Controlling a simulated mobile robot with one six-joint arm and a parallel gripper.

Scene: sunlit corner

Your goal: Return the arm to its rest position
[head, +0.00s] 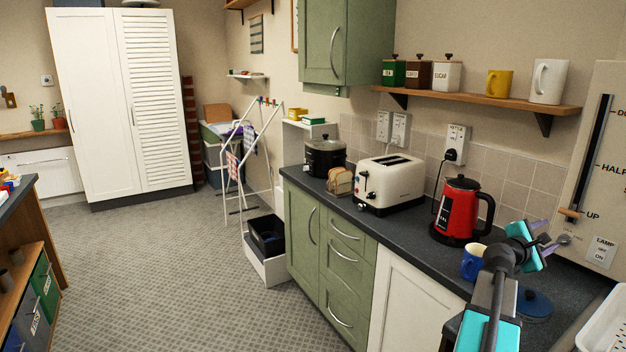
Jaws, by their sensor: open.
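My gripper (553,241) is at the lower right in the head view, at the end of my dark and teal arm. Its purple fingertips are apart, with nothing seen between them. It is raised over the right end of the dark worktop (405,228), in front of the panel with the slider lever. A blue mug (472,262) stands on the worktop just left of my arm. A dark blue round lid or dish (535,303) lies right of my arm, partly hidden by it.
A red kettle (461,208), a cream toaster (389,184), bread slices (340,181) and a black slow cooker (325,156) line the worktop. A white dish rack (606,322) is at the lower right edge. A wall shelf (480,98) holds canisters and mugs. The grey floor (180,260) is open at left.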

